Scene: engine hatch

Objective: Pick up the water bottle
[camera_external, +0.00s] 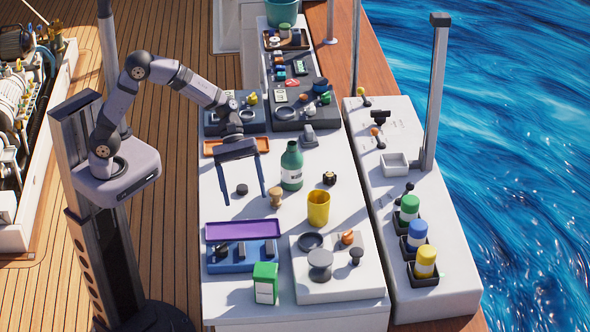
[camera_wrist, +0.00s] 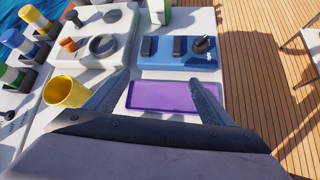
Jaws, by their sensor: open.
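A green bottle with a white label (camera_external: 292,171) stands upright on the white table, near its middle; I take it as the water bottle. My gripper (camera_external: 244,202) hangs to the left of the bottle, apart from it, with its two long fingers spread wide and nothing between them. The gripper's fingers (camera_wrist: 160,80) also show in the wrist view, on either side of the purple tray beyond them. The bottle does not show in the wrist view.
A yellow cup (camera_external: 318,209) and a small tan knobbed piece (camera_external: 276,199) stand near the bottle. A purple tray (camera_external: 229,230), a green and white carton (camera_external: 265,283) and a white panel with knobs (camera_external: 340,291) lie toward the front. A grey post (camera_external: 434,100) rises at right.

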